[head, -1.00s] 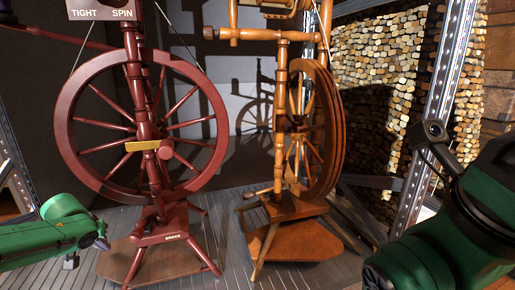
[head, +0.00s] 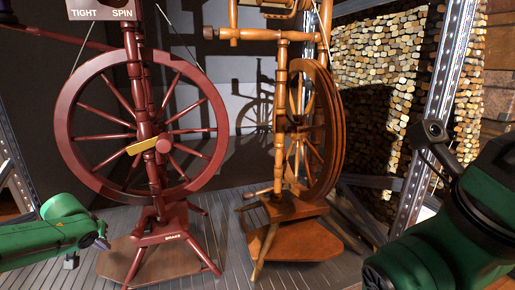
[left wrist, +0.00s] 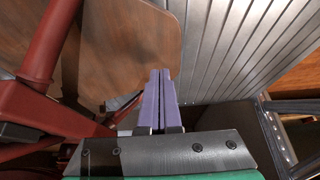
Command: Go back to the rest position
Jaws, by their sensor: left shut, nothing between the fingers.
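My left gripper (head: 103,243) is at the lower left of the head view, just in front of the red spinning wheel's (head: 174,222) lower frame and treadle board. In the left wrist view its two purple fingers (left wrist: 160,72) lie together with nothing between them, in front of a brown wooden board (left wrist: 135,35). My right arm (head: 440,235) fills the lower right of the head view. Its gripper fingers do not show.
An orange-brown spinning wheel (head: 282,207) stands right of the red one. Both stand on a ribbed metal shelf (head: 222,278). A metal upright (head: 448,75) rises before a stacked-wood backdrop (head: 385,50). Bare shelf shows between the wheels.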

